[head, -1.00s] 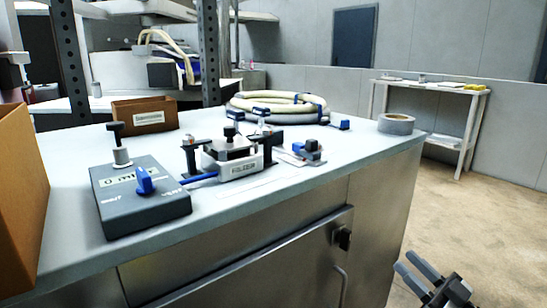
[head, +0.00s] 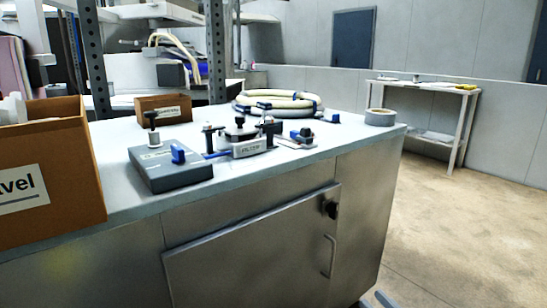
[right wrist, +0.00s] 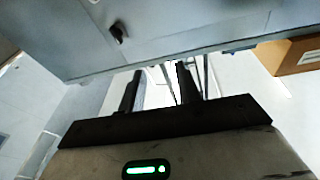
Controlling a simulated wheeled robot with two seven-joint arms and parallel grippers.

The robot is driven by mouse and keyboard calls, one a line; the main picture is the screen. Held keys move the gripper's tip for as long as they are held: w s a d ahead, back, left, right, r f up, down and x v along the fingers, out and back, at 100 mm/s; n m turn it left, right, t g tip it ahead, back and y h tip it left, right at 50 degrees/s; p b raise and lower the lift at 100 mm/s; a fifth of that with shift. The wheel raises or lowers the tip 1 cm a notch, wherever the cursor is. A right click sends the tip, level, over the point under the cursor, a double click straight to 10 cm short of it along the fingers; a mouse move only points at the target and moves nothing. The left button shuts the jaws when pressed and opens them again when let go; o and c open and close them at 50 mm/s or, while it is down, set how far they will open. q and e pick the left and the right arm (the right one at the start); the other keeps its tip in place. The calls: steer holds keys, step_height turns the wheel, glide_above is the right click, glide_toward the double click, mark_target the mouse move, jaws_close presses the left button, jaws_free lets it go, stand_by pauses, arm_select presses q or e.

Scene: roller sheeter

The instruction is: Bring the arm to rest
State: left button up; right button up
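My right gripper (right wrist: 160,82) shows in the right wrist view with its two dark fingers apart and nothing between them. In the head view only the tips of my right gripper (head: 376,299) show at the bottom edge, low in front of the metal cabinet (head: 255,245) and below its top. My left gripper is in neither view.
The bench top (head: 345,138) holds a grey control box (head: 175,172), a filter unit (head: 248,148), a coiled hose (head: 275,101) and a tape roll (head: 380,117). A cardboard box (head: 60,165) stands at the left. Open floor (head: 465,235) lies to the right.

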arm_select(q)
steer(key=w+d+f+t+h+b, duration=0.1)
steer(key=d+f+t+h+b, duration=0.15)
steer(key=b, duration=0.85)
arm_select(e)
steer(key=s+a+f+m+g+h, duration=0.1)
steer(key=s+a+f+g+h, duration=0.15)
steer(key=s+a+f, duration=0.45)
steer(key=s+a+f+m+g+h, duration=0.1)
steer(key=s+a+f+g+h, duration=0.25)
steer(key=s, duration=0.65)
arm_select(q)
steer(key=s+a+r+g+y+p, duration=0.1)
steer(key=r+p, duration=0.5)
steer(key=p, duration=0.6)
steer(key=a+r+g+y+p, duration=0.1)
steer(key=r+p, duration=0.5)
steer(key=p, duration=0.6)
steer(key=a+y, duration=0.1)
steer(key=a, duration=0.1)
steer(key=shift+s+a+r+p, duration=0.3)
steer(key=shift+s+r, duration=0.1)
arm_select(e)
steer(key=s+d+r+m+h, duration=0.1)
steer(key=d+r, duration=0.3)
steer(key=r, duration=0.8)
steer(key=shift+s+r+g, duration=0.15)
steer(key=shift+s+g, duration=0.25)
